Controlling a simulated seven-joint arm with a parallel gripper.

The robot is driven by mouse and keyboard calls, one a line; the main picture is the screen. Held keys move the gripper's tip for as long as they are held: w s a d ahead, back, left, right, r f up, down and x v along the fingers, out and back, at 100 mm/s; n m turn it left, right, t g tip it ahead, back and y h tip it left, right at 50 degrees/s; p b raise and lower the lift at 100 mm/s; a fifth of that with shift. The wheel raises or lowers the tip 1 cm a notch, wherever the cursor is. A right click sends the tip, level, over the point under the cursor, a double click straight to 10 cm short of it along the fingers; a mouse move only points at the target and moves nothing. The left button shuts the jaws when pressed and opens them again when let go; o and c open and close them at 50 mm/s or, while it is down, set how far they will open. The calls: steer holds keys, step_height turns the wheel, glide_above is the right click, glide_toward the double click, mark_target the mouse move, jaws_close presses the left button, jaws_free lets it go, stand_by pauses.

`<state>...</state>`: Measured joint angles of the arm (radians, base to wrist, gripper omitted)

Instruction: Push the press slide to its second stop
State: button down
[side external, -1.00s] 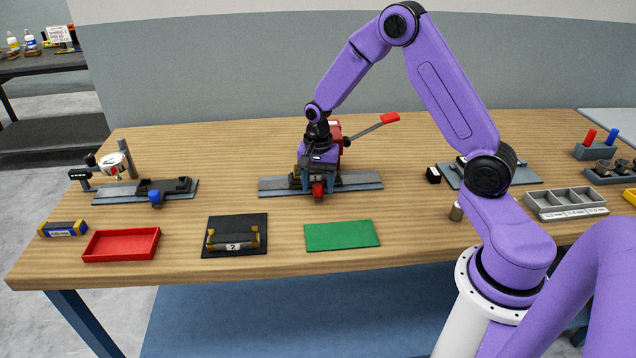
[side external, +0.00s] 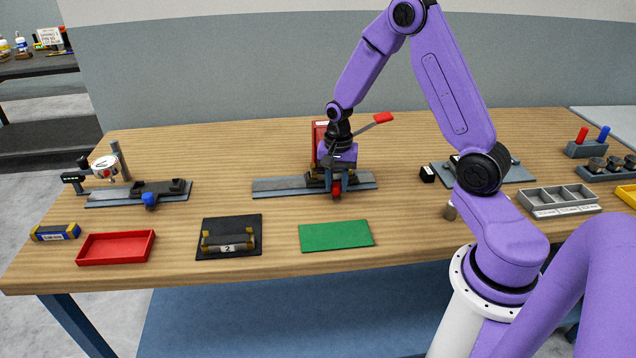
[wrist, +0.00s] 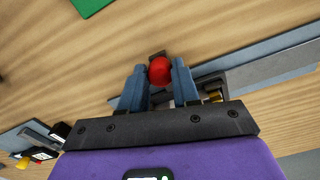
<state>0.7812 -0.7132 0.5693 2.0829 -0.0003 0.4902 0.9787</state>
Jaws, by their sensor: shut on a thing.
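The press has a red body (side external: 319,138) and a lever with a red handle (side external: 383,117). Its long grey rail (side external: 280,187) lies on the bench. The slide's red knob (side external: 336,190) is at the front of the rail, in its right part. In the wrist view the red knob (wrist: 160,70) sits between my two blue-grey fingers. My gripper (wrist: 158,76) is shut on it; in the side view my gripper (side external: 337,182) points down in front of the press. A dark, brass-ended part beside the fingers is partly hidden. I cannot make out any stop marks.
In front lie a green mat (side external: 336,235), a black pad (side external: 230,252) holding a roller marked 2, and a red tray (side external: 116,248). A gauge stand (side external: 116,160) is at left. A grey divided tray (side external: 560,201) is at right. Bare wood surrounds the rail.

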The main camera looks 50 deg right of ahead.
steer(key=s+d, duration=0.3)
steer(key=c, duration=0.8)
jaws_free()
steer(key=shift+w+r, duration=0.1)
steer(key=shift+a+r, duration=0.1)
steer(key=shift+r, duration=0.5)
step_height(320, 180, up, 16)
steer(key=shift+r, duration=0.1)
